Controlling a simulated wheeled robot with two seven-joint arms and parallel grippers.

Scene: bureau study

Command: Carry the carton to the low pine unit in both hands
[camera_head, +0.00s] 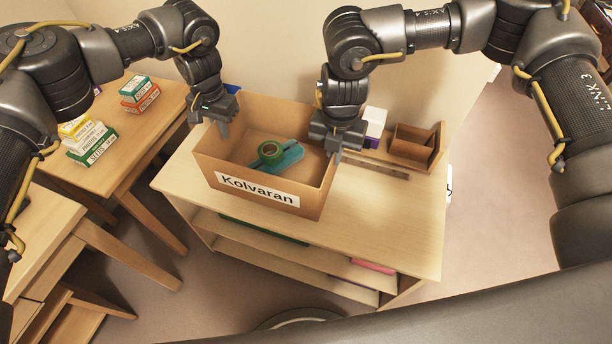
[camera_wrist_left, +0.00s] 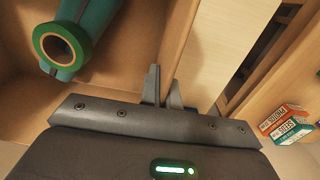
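The open cardboard carton (camera_head: 208,150), labelled "Kolvaran", is upright over the top of the low pine unit (camera_head: 390,225); it appears to rest there, though its underside is hidden. Inside lie a green tape roll (camera_head: 270,150) and a teal item (camera_head: 287,160). My left gripper (camera_head: 224,130) is at the carton's left wall; in the left wrist view its fingers (camera_wrist_left: 164,90) are close together with the wall's rim between them. My right gripper (camera_head: 334,152) is at the right wall, its fingers close together at the rim. Its grip is seen only from the head.
A wooden organiser (camera_head: 415,145) and a white box (camera_head: 374,120) stand behind the carton to the right. A wooden table (camera_head: 125,165) at left holds seed boxes (camera_head: 95,145). The unit's top is bare at front right. Open floor (camera_head: 500,200) lies to the right.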

